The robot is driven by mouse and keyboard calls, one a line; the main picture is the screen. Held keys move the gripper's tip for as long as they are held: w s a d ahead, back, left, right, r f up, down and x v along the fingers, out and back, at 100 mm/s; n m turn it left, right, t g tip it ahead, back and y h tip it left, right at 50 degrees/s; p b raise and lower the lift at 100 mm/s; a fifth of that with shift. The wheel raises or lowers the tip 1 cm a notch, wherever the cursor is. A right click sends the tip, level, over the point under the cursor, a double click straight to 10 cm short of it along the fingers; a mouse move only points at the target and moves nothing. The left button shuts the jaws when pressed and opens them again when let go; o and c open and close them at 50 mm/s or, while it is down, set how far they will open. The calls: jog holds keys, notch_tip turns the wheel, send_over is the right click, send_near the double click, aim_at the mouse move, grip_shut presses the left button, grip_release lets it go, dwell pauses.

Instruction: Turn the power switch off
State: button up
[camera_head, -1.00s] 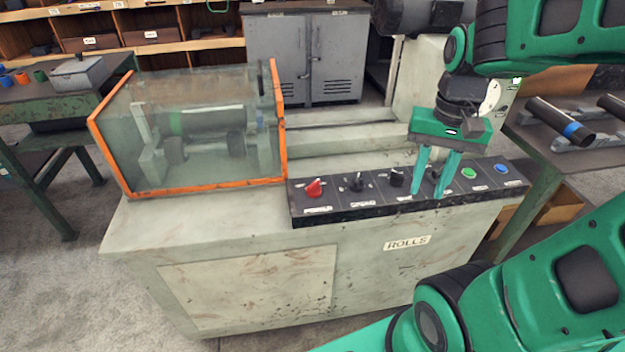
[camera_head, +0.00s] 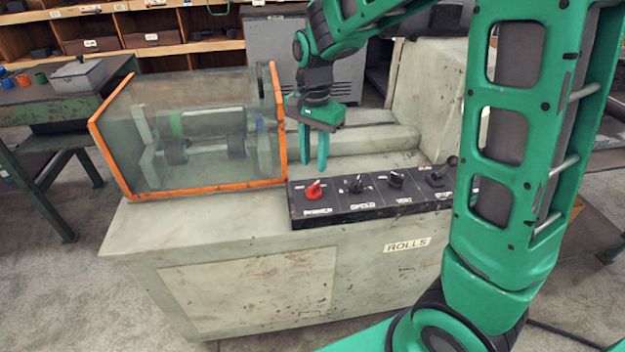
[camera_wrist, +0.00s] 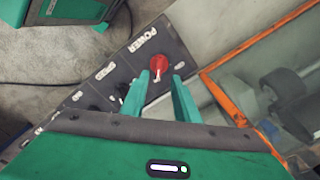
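The red power switch (camera_head: 314,189) is a knob at the left end of the black control panel (camera_head: 372,214), above a "POWER" label. My gripper (camera_head: 313,167) points down above and slightly behind the red switch. Its two green fingers are apart, with nothing visible held between them. In the wrist view, the red switch (camera_wrist: 159,63) shows just beyond the fingertips (camera_wrist: 162,76), roughly between them. I cannot tell whether a fingertip touches it.
Black knobs for speed (camera_head: 356,184) and volt (camera_head: 396,179) and a lever (camera_head: 437,175) stand to the right on the panel. An orange-framed clear guard (camera_head: 205,189) over rollers stands close left of my gripper. My arm hides the panel's right end.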

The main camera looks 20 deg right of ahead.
aim_at(314, 185)
notch_tip(314, 185, down, 8)
jog(key=shift+r, duration=0.25)
grip_shut()
